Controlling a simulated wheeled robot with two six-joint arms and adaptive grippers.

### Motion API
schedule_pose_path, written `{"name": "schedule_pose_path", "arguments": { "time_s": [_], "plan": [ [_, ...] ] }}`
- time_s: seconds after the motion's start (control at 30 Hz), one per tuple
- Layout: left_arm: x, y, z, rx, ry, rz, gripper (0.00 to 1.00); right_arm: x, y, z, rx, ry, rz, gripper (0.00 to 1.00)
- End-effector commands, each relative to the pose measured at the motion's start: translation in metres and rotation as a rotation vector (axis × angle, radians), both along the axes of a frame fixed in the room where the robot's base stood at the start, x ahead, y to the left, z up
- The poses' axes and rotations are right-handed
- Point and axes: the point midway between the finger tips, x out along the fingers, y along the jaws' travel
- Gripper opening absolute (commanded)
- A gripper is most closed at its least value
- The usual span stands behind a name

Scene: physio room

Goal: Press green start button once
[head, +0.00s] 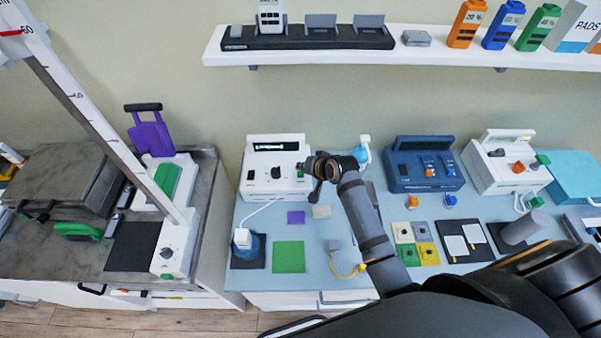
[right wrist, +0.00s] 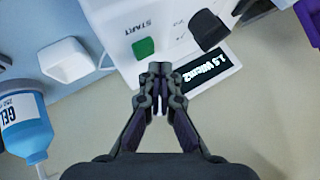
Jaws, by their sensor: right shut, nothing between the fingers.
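The white ultrasound-type unit (head: 260,182) stands on the blue table at the middle of the head view, with a black knob and a dark display. In the right wrist view its green button (right wrist: 144,48) is beside the word START. My right gripper (right wrist: 160,68) is shut and empty, its tips just below the green button in that picture; I cannot tell whether they touch the panel. In the head view the right gripper (head: 308,167) is at the unit's right front and largely covers the button. My left gripper is not in view.
The black knob (right wrist: 208,29) and lit display (right wrist: 207,70) are right of the button in the wrist view. A blue gel bottle (right wrist: 25,122) is at left there. A dark blue unit (head: 424,181) stands to the right in the head view. A shelf (head: 330,60) runs above.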

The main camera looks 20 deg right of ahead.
Motion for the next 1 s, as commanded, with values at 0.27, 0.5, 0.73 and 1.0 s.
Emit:
{"name": "schedule_pose_path", "arguments": {
  "time_s": [0.27, 0.5, 0.73, 1.0],
  "plan": [
    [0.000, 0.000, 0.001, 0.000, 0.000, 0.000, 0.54, 0.000, 0.000, -0.005, 0.000, 0.002, 0.001, 0.00],
    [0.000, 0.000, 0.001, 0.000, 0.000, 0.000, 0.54, 0.000, 0.000, -0.008, 0.000, 0.000, 0.000, 0.00],
    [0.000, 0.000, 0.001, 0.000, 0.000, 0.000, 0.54, 0.000, 0.000, -0.009, 0.000, 0.000, 0.000, 0.00],
    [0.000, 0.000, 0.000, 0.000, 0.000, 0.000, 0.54, 0.000, 0.000, -0.012, 0.000, 0.000, 0.000, 0.00]
  ]
}}
